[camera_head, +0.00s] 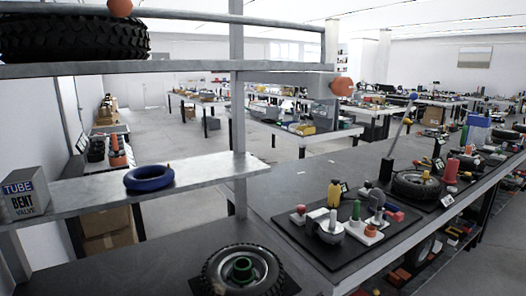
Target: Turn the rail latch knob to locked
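An orange-red knob (342,87) sits at the right end of a grey horizontal rail (285,77) beside the upright post. Another round orange-red knob (119,8) shows at the top left, at the upper rail. I cannot tell which of the two is the rail latch knob, nor whether either is locked; no marking on them is readable. Neither of my grippers is in view.
A black tyre (75,38) lies on the upper shelf. A blue ring (149,178) and a tube box (24,194) rest on the lower shelf. A wheel (242,270) lies on the bench below. A dark board (300,233) holds several small parts. The upright post (237,120) stands between shelves and bench.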

